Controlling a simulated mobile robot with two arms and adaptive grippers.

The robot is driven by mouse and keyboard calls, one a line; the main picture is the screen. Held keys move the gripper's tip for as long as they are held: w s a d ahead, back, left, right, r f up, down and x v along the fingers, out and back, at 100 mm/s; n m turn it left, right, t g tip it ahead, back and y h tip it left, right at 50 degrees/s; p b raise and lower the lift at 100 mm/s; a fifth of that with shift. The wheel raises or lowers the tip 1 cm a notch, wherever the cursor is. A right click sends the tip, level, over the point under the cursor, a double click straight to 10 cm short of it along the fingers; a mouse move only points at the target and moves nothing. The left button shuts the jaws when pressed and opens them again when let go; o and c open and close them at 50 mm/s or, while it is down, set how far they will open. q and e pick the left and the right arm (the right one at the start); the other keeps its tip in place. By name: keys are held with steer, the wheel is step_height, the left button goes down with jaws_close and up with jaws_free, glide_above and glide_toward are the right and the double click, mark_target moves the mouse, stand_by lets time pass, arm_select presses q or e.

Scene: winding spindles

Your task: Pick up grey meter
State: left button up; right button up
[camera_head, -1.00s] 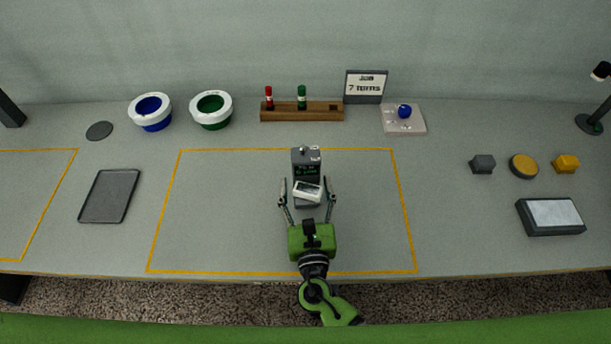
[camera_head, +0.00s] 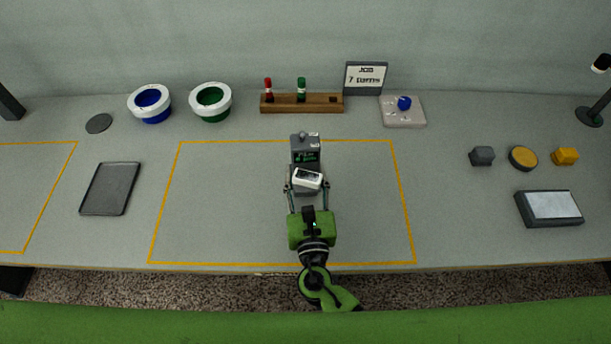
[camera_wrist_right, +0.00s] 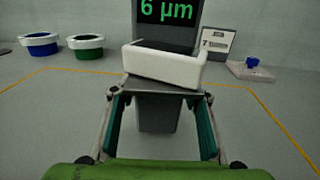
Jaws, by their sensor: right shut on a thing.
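The grey meter (camera_head: 305,152) stands upright inside the yellow outline on the table, with a dark screen and green digits. A small white part with a dark inset (camera_head: 308,179) sits tilted on its front. In the right wrist view the meter's screen (camera_wrist_right: 167,12) reads "6 µm", above the white part (camera_wrist_right: 165,65) and a grey lower body (camera_wrist_right: 158,112). My right gripper (camera_head: 308,188) has its fingers on both sides of the meter's lower front and is shut on it. The fingers also show in the right wrist view (camera_wrist_right: 160,120). My left gripper is out of view.
A wooden rack (camera_head: 325,104) with red and green spindles and a "JOB 7 turns" sign (camera_head: 365,78) stand behind. Blue (camera_head: 150,103) and green (camera_head: 210,102) bowls and a dark tray (camera_head: 110,188) are left. A grey box (camera_head: 549,209) lies right. The outlined area beside the meter is clear.

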mark_target(305, 183)
steer(key=s+r, duration=0.3)
steer(key=r, duration=0.2)
steer(key=s+r, duration=0.2)
steer(key=r, duration=0.1)
steer(key=shift+s+p, duration=0.3)
steer(key=s+r+b, duration=0.1)
steer(key=s+r, duration=0.2)
steer(key=s, duration=0.5)
steer(key=shift+s+r+b, duration=0.2)
steer(key=shift+r+b, duration=0.1)
steer(key=shift+w+f+b, duration=0.35)
steer(key=shift+w+f, duration=0.9)
steer(key=shift+w, duration=0.25)
steer(key=shift+w+f+b, duration=0.3)
steer(key=shift+w+f, duration=0.95)
steer(key=shift+w, duration=0.2)
steer(key=shift+w+f+b, duration=0.8)
steer(key=shift+w+f, duration=0.95)
steer(key=shift+w, duration=0.3)
steer(key=shift+w+f+b, duration=0.5)
steer(key=shift+w+f, duration=0.35)
steer(key=shift+w, duration=0.2)
steer(key=shift+w+f+b, duration=0.5)
steer(key=shift+w+f, duration=0.3)
steer(key=shift+w, duration=0.2)
steer(key=shift+f+b, duration=0.5)
steer(key=shift+f, duration=0.15)
